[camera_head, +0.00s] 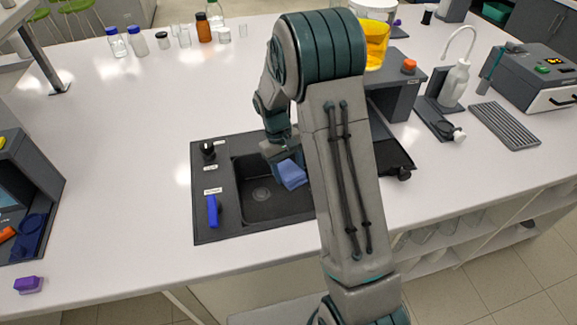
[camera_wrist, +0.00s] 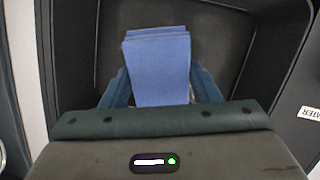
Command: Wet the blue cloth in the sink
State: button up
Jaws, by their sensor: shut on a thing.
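The blue cloth (camera_head: 292,175) is folded and held over the dark sink (camera_head: 262,209) in the head view. In the wrist view the cloth (camera_wrist: 160,65) hangs between the two fingers of my gripper (camera_wrist: 160,90), with the dark basin (camera_wrist: 215,50) behind it. My gripper is shut on the cloth, and its tips are largely hidden in the head view by the cloth and wrist. A blue lever handle (camera_head: 212,210) and a black knob (camera_head: 208,150) are on the left side of the sink panel. I cannot tell whether the cloth touches the basin.
Bottles and jars (camera_head: 204,28) stand at the back left. A yellow beaker (camera_head: 375,45), a wash bottle (camera_head: 455,83) and a grey device (camera_head: 530,75) stand to the right. A purple block (camera_head: 28,284) lies at the front left. The white counter (camera_head: 120,150) left of the sink is clear.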

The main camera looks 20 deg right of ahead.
jog(key=shift+f+b, duration=3.75)
jog(key=shift+f, duration=1.95)
jog(key=shift+r, duration=0.1)
notch_tip(320, 180, up, 16)
jog(key=p, duration=1.1)
send_over(293, 172)
jog(key=w, duration=0.1)
jog(key=shift+w+a+r, duration=0.15)
jog(key=shift+a, duration=0.3)
jog(key=shift+r+p, duration=1.35)
jog(key=shift+r, duration=0.7)
jog(key=shift+a+f, duration=0.1)
jog(key=shift+f, duration=0.05)
